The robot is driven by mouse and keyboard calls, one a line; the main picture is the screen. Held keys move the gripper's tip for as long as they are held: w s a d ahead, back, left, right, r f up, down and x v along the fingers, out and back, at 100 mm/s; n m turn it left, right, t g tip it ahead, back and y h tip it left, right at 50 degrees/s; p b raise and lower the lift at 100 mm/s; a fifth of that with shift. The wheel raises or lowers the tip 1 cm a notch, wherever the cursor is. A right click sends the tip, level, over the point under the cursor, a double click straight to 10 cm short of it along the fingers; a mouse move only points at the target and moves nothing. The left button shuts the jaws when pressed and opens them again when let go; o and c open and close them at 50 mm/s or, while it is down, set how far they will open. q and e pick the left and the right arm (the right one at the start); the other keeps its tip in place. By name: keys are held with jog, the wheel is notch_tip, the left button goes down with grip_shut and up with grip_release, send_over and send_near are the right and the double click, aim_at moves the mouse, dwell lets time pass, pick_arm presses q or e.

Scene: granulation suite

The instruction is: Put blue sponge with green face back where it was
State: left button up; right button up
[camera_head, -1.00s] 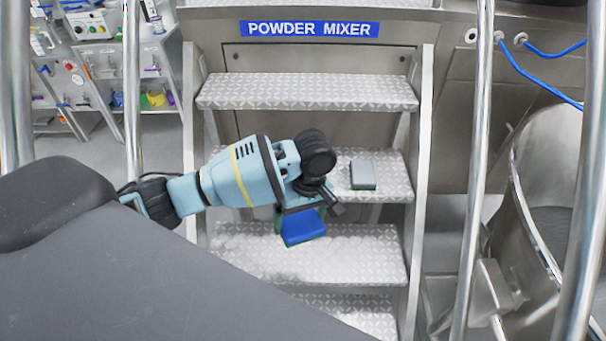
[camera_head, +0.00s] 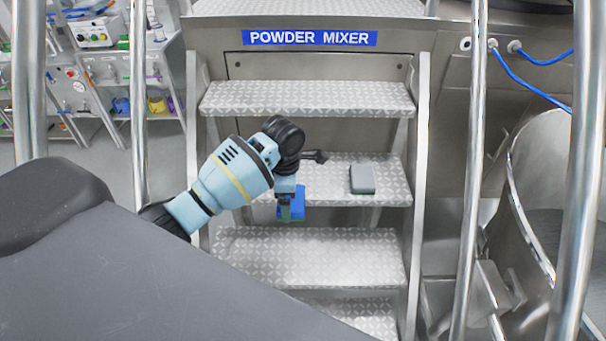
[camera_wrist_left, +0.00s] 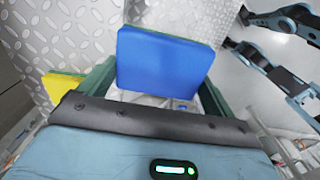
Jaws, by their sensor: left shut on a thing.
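The blue sponge (camera_head: 296,204) is held in my left gripper (camera_head: 290,210), in front of the stair treads. In the left wrist view the sponge's broad blue face (camera_wrist_left: 163,62) fills the middle, with a thin green edge along its top. The green fingers of my left gripper (camera_wrist_left: 150,88) are shut on it, one on each side. In the head view the sponge hangs at the front edge of the middle tread (camera_head: 335,190); I cannot tell whether it touches it. My right gripper is not in the head view.
Metal handrails (camera_head: 470,170) flank the steps. A yellow thing (camera_wrist_left: 60,86) shows in the left wrist view.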

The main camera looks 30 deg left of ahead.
pick_arm(q)
jog(key=w+a, duration=0.1)
jog(key=w, duration=0.5)
jog(key=b, duration=0.3)
send_over(302, 179)
jog(key=s, duration=0.2)
jog(key=shift+d+f, duration=0.2)
jog(key=shift+f, duration=0.8)
jog(key=shift+w+a+r+b, duration=0.15)
jog(key=shift+w+b, duration=0.2)
jog(key=shift+w, duration=0.2)
jog(key=shift+w+r, duration=0.15)
jog(key=shift+r, duration=0.05)
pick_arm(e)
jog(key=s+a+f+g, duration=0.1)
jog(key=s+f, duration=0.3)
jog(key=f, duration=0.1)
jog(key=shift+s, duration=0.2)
pick_arm(q)
jog(key=shift+w+f, duration=0.1)
jog(key=shift+w, duration=0.05)
notch_tip(302, 179, down, 4)
jog(key=shift+w+a+r+b, duration=0.1)
jog(key=shift+r+b, duration=0.15)
jog(key=shift+b, duration=0.35)
jog(key=shift+r, duration=0.1)
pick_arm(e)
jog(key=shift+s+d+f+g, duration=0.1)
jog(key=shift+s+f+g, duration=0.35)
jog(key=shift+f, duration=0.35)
